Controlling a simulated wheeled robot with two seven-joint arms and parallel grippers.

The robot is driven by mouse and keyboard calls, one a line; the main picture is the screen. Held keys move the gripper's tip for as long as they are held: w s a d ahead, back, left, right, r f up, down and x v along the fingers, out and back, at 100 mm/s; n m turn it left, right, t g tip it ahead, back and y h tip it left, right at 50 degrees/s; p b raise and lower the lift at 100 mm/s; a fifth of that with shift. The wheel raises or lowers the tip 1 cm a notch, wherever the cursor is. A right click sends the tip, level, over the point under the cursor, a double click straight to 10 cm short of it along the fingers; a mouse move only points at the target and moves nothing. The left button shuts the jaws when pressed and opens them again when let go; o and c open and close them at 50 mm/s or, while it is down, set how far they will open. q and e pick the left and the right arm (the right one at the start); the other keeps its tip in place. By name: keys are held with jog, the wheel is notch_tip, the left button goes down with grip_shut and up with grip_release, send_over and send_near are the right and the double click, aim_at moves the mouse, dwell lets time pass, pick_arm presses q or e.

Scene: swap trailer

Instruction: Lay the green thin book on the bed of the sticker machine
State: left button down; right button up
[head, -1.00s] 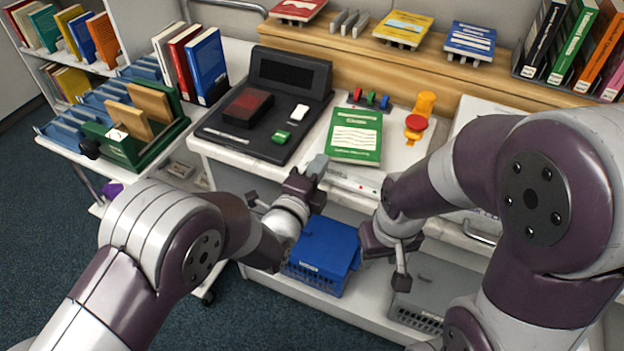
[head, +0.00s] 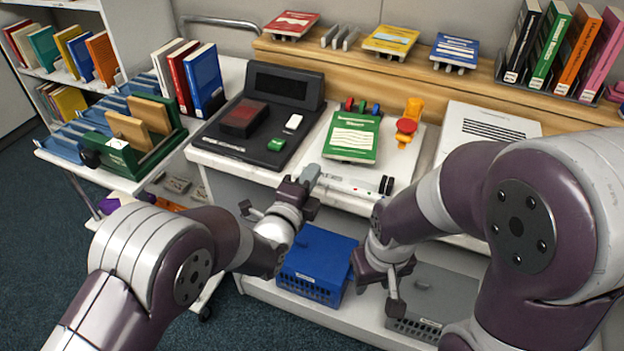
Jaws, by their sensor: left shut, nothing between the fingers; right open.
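The green thin book (head: 352,137) lies flat, cover up, on a white surface on the counter. Red, green and blue knobs stand behind it, and an orange and red lever part (head: 408,122) stands to its right. These look like parts of the sticker machine, though I cannot tell where its bed ends. My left gripper (head: 309,176) is shut and empty, in front of the book near the counter's front edge, apart from the book. My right gripper (head: 398,288) is open and empty, lower down in front of the counter, above the grey crate.
A black machine with a screen (head: 283,87) stands left of the book. A white device (head: 485,128) stands at the right. White pens (head: 350,186) lie at the front edge. A blue crate (head: 318,262) and a grey crate (head: 440,287) are below. A book cart (head: 85,172) is left.

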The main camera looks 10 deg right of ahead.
pick_arm(q)
jog(key=v, duration=1)
jog(key=shift+p, duration=0.4)
jog(key=shift+a, duration=0.1)
jog(key=s+a+f+n+g+y, duration=0.65)
jog(key=a+f+n+g, duration=0.2)
jog(key=f+n, duration=0.35)
jog(key=s+a+r+n+g+y, duration=0.3)
jog(key=s+a+n+g, duration=0.3)
jog(key=a+n, duration=0.45)
jog(key=a+r+n, duration=0.2)
jog(key=a+r, duration=0.1)
jog(key=a, duration=0.2)
notch_tip(320, 180, up, 17)
jog(key=p, duration=1.7)
jog(key=shift+s+d+t+p, duration=0.25)
jog(key=shift+t+p, duration=0.1)
jog(key=shift+t, duration=0.1)
